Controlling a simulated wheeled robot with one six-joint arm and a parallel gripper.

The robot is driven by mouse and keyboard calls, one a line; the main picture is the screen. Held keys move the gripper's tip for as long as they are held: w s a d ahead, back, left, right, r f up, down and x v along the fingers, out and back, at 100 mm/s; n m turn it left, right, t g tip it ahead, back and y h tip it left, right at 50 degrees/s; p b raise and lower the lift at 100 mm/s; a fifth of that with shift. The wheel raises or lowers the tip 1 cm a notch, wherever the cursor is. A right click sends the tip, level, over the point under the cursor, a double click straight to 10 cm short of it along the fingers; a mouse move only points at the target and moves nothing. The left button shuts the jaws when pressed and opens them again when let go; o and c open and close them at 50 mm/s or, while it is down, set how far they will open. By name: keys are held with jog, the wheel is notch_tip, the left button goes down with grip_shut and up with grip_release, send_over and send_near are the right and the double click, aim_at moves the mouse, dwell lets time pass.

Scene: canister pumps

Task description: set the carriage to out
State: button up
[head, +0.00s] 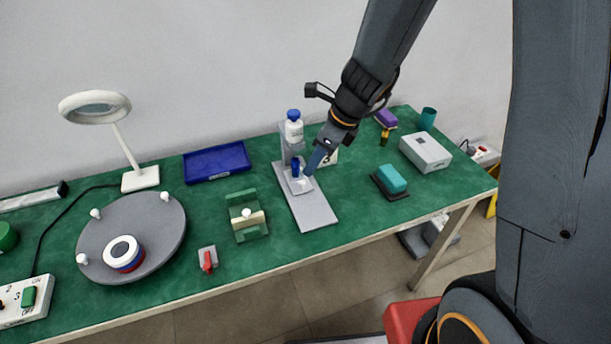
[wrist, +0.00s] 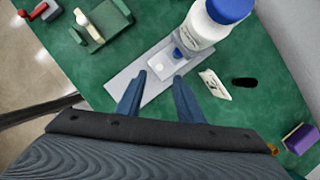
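The carriage (head: 300,186) is a small pale grey block on a long grey base plate (head: 316,213). It sits toward the back end, near the upright stand; the plate's front part is bare. A blue piece (head: 295,167) stands at the carriage, and the wrist view shows blue on the carriage (wrist: 167,64) beside a white dot. A white bottle (head: 293,131) with a blue cap is held above on the stand. My gripper (wrist: 159,76) is open, its two fingers apart with nothing between them, over the carriage's front side. Whether a finger touches it, I cannot tell.
A white card-like piece (wrist: 215,85) is right of the stand. A green fixture (head: 245,228) and a red-handled switch (head: 208,260) are to the left. A teal block (head: 391,179) and a grey box (head: 425,152) are to the right. Bare green table surrounds the plate.

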aim_at(302, 181)
jog(key=b+x, duration=0.1)
jog(key=x, duration=0.6)
jog(key=shift+f, duration=0.15)
grip_shut()
